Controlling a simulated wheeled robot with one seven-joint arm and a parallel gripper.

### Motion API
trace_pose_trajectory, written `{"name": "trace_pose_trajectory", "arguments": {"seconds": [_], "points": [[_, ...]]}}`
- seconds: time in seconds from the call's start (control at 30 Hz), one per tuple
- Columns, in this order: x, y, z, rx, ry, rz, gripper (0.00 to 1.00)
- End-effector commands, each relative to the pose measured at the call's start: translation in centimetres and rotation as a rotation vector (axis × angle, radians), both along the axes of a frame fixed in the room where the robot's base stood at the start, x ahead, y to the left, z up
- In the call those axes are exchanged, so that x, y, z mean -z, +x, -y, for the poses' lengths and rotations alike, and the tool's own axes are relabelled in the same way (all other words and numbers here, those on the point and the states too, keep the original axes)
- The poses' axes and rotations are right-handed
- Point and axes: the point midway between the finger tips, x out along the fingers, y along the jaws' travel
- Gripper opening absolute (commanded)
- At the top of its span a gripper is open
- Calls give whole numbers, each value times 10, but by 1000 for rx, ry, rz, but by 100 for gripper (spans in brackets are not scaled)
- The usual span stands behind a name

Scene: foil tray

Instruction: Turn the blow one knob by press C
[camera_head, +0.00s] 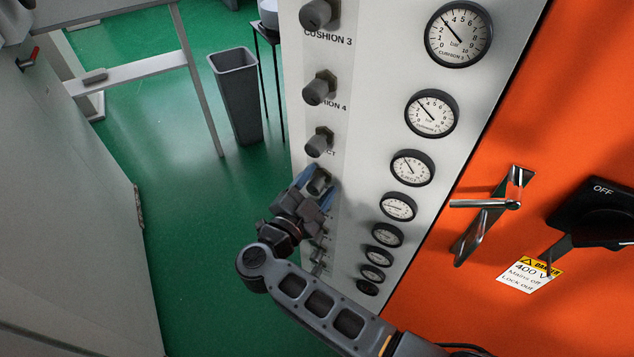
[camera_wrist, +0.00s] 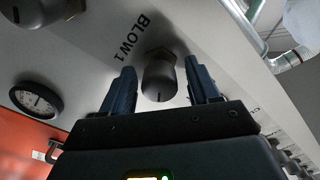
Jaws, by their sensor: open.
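The BLOW 1 knob (camera_wrist: 159,78) is a dark grey round knob with a dark index line, on the pale panel beside its printed label (camera_wrist: 131,38) in the wrist view. My gripper (camera_wrist: 162,82) has its two blue fingers apart, one on each side of the knob. I cannot tell whether either finger touches it; a gap shows on both sides. In the head view my gripper (camera_head: 316,178) is at the panel's knob column, and the knob there (camera_head: 320,182) is partly hidden by the fingers. Lower knobs are mostly hidden behind my arm.
The panel (camera_head: 375,60) carries more knobs above, including CUSHION 4 (camera_head: 319,88), and a column of gauges (camera_head: 413,168) to the right. An orange cabinet door with a metal handle (camera_head: 488,212) stands right. A grey bin (camera_head: 238,95) stands on the green floor behind.

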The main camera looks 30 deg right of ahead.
Motion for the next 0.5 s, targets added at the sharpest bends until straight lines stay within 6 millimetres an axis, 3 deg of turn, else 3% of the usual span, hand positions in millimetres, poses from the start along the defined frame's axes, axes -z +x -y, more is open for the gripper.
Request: {"name": "trace_pose_trajectory", "arguments": {"seconds": [0.23, 0.5], "points": [[0, 0, 1, 0, 0, 0, 60], [0, 0, 1, 0, 1, 1, 35]]}}
